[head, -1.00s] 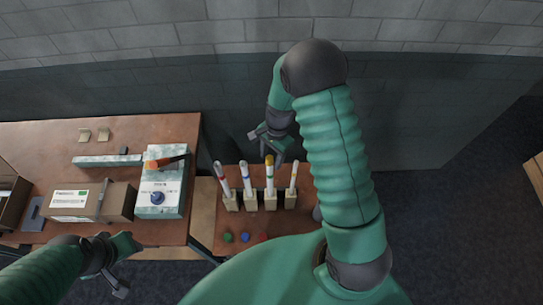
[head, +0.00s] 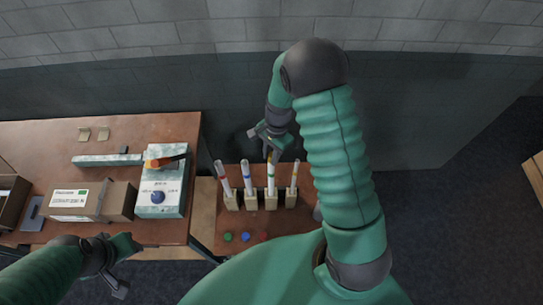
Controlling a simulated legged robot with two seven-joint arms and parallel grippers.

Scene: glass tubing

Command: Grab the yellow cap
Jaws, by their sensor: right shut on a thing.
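The yellow cap (head: 269,157) sits at the top of the third tube from the left (head: 270,180), which has a green band and stands upright in its holder. My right gripper (head: 270,148) has come down over the cap from above and is shut on it, with its fingers hiding part of the cap. My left gripper (head: 124,268) is low at the left, in front of the larger table and away from the tubes.
Other tubes (head: 223,178) stand in pale blocks beside this one. Green (head: 227,237), blue (head: 245,237) and red (head: 263,237) caps lie in front. A burner-like device (head: 162,205) and a cardboard box (head: 118,200) stand on the left table.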

